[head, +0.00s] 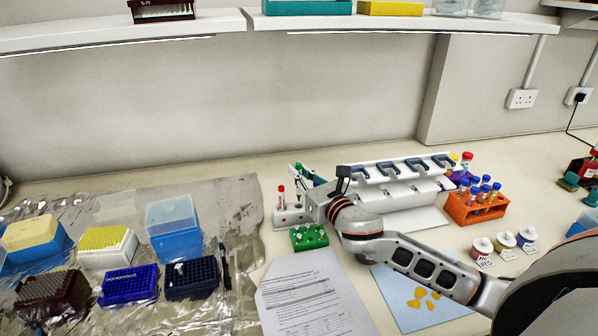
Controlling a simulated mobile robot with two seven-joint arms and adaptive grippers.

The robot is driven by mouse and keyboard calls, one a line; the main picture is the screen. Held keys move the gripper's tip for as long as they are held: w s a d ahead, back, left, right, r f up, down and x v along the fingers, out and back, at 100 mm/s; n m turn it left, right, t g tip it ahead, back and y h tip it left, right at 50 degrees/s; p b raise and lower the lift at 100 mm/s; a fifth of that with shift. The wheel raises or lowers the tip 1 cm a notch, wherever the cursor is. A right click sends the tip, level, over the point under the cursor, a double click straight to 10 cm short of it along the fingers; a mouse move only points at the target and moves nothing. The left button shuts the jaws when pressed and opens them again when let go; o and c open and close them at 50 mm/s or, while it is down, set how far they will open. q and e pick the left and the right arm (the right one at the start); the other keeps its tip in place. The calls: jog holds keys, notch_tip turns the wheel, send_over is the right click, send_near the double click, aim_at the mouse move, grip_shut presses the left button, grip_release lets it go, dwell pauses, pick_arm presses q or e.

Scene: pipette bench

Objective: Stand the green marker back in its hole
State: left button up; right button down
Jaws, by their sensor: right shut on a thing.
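A white marker block (292,217) stands on the bench left of centre, with a red-capped marker (281,194) upright at its left side. My right gripper (309,192) comes in from the right and is just above and behind the block's right end. It is shut on the green marker (298,188), a small, slim dark and green shape at its fingertips. The marker's lower end is close to the block; I cannot tell whether it is in a hole. My gripper and arm hide part of the block and what lies behind. My left gripper is not in view.
A green tube rack (309,238) sits just in front of the block, with a printed sheet (312,295) nearer. A white pipette stand (400,190) is behind my arm, and an orange tube rack (476,207) is to the right. Tip boxes crowd the foil (225,208) at left.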

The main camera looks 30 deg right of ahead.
aim_at(299, 195)
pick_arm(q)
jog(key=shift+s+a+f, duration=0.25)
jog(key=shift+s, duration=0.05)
pick_arm(e)
jog(key=shift+f, duration=0.4)
pick_arm(q)
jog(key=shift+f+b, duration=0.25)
jog(key=shift+b, duration=0.1)
pick_arm(e)
jog(key=shift+f, duration=0.55)
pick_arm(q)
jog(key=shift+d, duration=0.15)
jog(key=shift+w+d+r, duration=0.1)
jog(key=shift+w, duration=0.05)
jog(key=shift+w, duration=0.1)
pick_arm(e)
jog(key=shift+f, duration=0.2)
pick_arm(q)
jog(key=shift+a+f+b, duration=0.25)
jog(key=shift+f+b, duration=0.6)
pick_arm(e)
jog(key=shift+f, duration=1.1)
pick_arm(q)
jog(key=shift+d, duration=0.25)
pick_arm(e)
jog(key=c, duration=2)
grip_release()
jog(key=shift+c, duration=0.2)
